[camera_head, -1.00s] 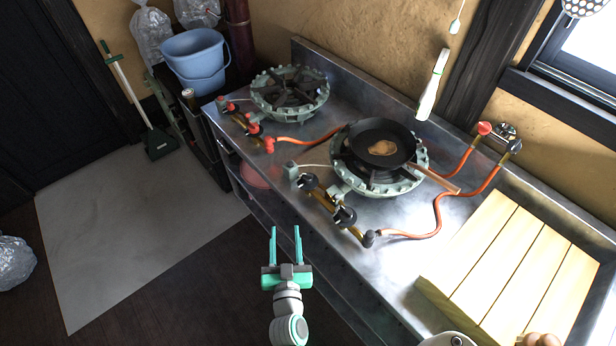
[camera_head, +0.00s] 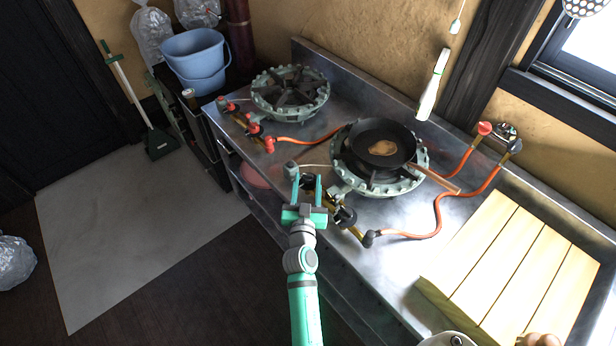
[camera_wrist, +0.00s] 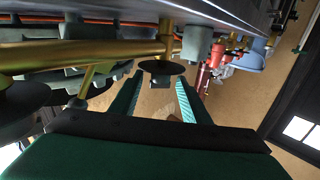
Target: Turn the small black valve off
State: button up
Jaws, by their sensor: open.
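The front stove's brass gas pipe carries two black valves. The smaller black valve (camera_wrist: 162,68) shows in the wrist view as a round knob on a short brass stem, between and just beyond my fingertips. In the head view it is mostly hidden by my gripper (camera_head: 307,178). The other, larger-looking black valve (camera_head: 345,216) is to the right of my gripper in the head view and at the left edge of the wrist view (camera_wrist: 24,96). My gripper is open, with nothing between its fingers. I cannot tell whether a finger touches the knob.
A black pan (camera_head: 381,143) sits on the front burner (camera_head: 352,185). The rear burner (camera_head: 290,92) has red valves (camera_head: 268,145). Orange hoses cross the steel counter (camera_head: 400,262). A wooden board (camera_head: 510,270) lies at right. The floor left of the counter is open.

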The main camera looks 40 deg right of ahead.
jog(key=shift+x, duration=1.2)
jog(key=shift+c, duration=0.3)
jog(key=c, duration=0.9)
jog(key=shift+m+g+h, duration=1.4)
jog(key=shift+g, duration=0.1)
jog(key=shift+w+m+g+h, duration=0.1)
jog(key=shift+m+g+h, duration=0.65)
jog(key=shift+g, duration=0.45)
jog(key=shift+m+g+h, duration=0.75)
jog(key=shift+m+g, duration=0.5)
jog(key=shift+g, duration=0.75)
jog(key=shift+s+f, duration=0.1)
jog(key=shift+s, duration=0.1)
